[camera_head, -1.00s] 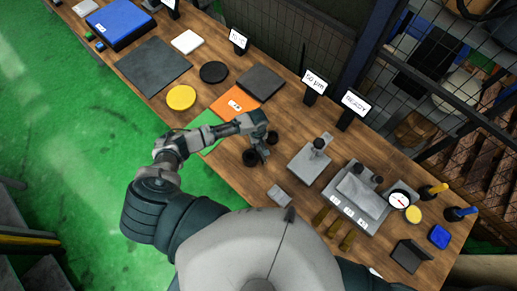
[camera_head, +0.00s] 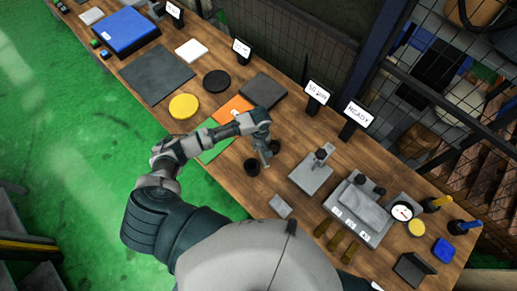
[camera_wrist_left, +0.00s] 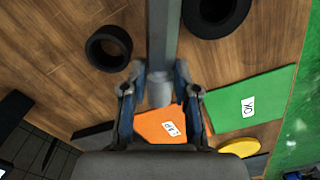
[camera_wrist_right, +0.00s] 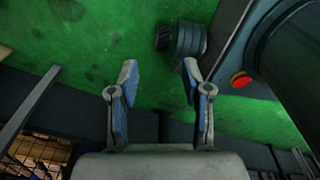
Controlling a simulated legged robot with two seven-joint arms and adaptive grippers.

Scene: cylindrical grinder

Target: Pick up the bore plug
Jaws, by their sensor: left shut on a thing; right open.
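The bore plug (camera_wrist_left: 160,88) is a grey bar with a round grey end. It shows between the fingers of my left gripper (camera_wrist_left: 155,95) in the left wrist view, and the gripper is shut on it. In the head view, my left gripper (camera_head: 264,152) is above the wooden table, close to two black rings; the plug is small and hard to make out there. One black ring (camera_head: 252,166) is in front and the other black ring (camera_head: 275,146) is behind. My right gripper (camera_wrist_right: 160,95) is open and empty above the green floor, out of the head view.
A green mat (camera_head: 214,148) and an orange mat (camera_head: 232,108) lie left of the gripper. A grey stand (camera_head: 312,172), a grey block (camera_head: 280,205) and a dial gauge (camera_head: 402,212) are to the right. Small signs line the back edge.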

